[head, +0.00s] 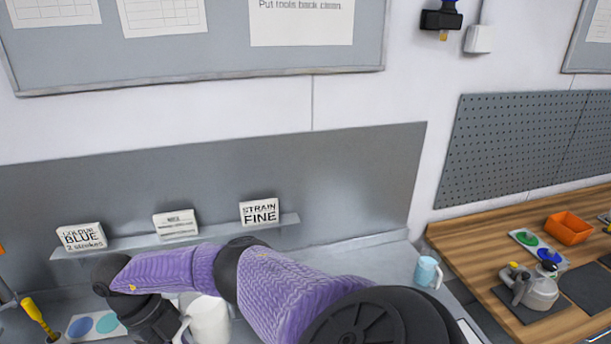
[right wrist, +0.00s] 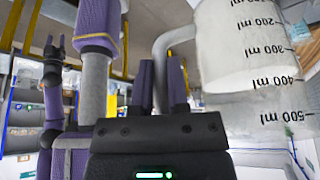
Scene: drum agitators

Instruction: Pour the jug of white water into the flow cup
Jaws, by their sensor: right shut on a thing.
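The jug (head: 209,322) is white with a handle on its left side, low in the head view, partly cut off by the frame. It looks upright there. In the right wrist view the jug (right wrist: 240,45) fills the upper right, with upside-down ml marks and white contents reaching about the 400 ml mark. My right gripper (right wrist: 162,85) is shut on the jug's grey handle. In the head view its fingers are mostly hidden by the wrist. My left gripper seems to show small and dark at the left of the right wrist view (right wrist: 51,72); its jaws are unclear. I cannot make out the flow cup.
A shelf (head: 180,238) with several sign cards runs behind my right arm. A light-blue mug (head: 427,272) stands right of the arm. A wooden bench (head: 465,258) is at right.

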